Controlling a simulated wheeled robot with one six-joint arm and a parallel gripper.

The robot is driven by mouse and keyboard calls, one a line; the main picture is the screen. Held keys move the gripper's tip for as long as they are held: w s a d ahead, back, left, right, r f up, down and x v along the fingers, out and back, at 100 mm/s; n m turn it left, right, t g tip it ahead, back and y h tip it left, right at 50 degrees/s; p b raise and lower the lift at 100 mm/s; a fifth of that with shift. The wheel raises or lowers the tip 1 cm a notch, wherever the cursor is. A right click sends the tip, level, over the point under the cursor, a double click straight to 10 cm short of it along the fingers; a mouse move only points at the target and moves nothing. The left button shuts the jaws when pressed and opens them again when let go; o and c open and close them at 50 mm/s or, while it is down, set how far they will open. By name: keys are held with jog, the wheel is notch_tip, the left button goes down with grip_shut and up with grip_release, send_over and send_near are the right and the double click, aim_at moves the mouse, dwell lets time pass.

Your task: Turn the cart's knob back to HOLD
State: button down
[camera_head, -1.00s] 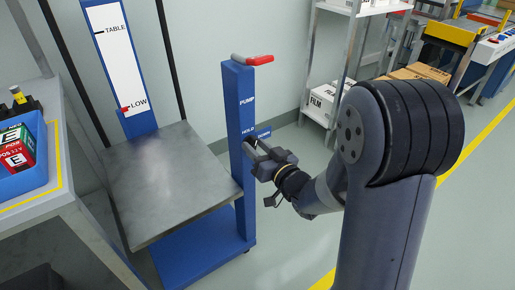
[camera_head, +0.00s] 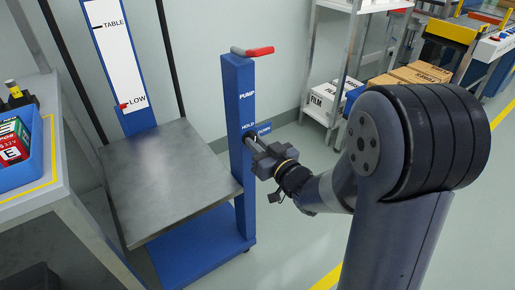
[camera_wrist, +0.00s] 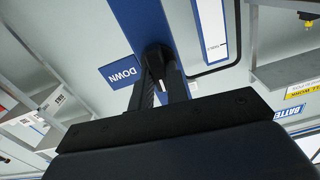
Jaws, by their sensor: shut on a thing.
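The blue cart's post (camera_head: 238,98) carries the labels PUMP, HOLD (camera_head: 248,127) and DOWN (camera_head: 264,130). The small dark knob (camera_wrist: 158,56) sits on the post's face, beside the DOWN plate (camera_wrist: 122,72) in the wrist view. A white mark shows on it. My gripper (camera_head: 252,140) reaches in from the right, its two fingers shut around the knob, which they mostly hide in the head view. I cannot tell exactly which label the mark points to. The cart's grey platform (camera_head: 165,185) is empty, and the red marker (camera_head: 124,106) stands at LOW.
A red-ended handle (camera_head: 258,51) tops the post. A bench with a blue bin (camera_head: 22,172) stands at left. A shelf with a FILM box (camera_head: 323,98) and cardboard boxes (camera_head: 420,74) are behind my arm. The floor at right is clear.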

jog(key=shift+n, duration=0.5)
jog(key=c, duration=1.4)
grip_release()
jog(key=p+v, duration=0.1)
jog(key=v, duration=1)
jog(key=shift+w, duration=0.1)
